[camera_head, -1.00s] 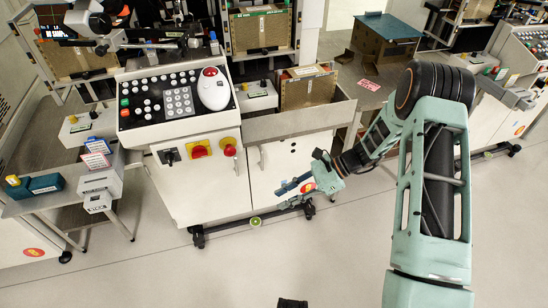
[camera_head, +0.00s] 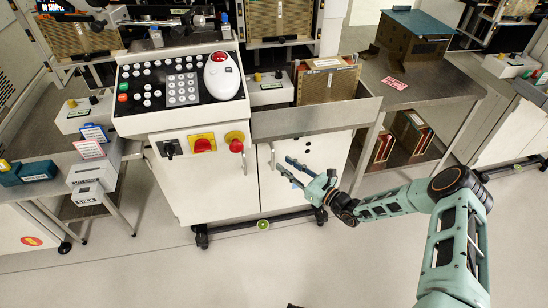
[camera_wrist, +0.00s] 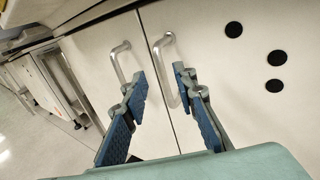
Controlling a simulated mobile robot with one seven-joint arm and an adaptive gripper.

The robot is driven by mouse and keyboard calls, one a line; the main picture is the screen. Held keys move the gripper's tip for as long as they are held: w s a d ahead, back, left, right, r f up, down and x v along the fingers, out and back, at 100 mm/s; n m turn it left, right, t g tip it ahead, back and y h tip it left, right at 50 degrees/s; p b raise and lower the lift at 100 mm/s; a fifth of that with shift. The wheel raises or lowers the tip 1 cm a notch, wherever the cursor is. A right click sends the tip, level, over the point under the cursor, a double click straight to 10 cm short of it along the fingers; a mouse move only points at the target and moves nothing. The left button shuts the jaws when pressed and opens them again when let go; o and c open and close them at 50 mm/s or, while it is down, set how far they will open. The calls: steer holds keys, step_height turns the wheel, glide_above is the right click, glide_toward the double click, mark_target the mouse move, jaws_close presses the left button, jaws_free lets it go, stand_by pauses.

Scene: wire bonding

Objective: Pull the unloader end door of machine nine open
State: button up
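A white machine cabinet has two shut doors side by side below the control panel. The right door (camera_head: 320,150) carries several black dots, which also show in the wrist view (camera_wrist: 275,86). Its upright metal handle (camera_wrist: 158,55) sits near the seam, and the left door (camera_wrist: 90,57) has a matching handle (camera_wrist: 116,62). My gripper (camera_head: 284,165) is in front of the right door, close to its handle. In the wrist view my gripper (camera_wrist: 160,78) is open, with the right door's handle between its blue-padded fingers. Contact cannot be told. I cannot read a machine number.
The control panel (camera_head: 180,85) with a red button and knobs overhangs the left door. A metal tray (camera_head: 316,117) juts out above the right door. A caster bar (camera_head: 290,217) runs along the floor below. The floor in front is clear.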

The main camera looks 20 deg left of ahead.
steer(key=b, duration=0.1)
glide_above(273, 170)
steer(key=shift+w+a, duration=0.15)
steer(key=shift+w, duration=0.15)
jaws_close()
stand_by(0.3)
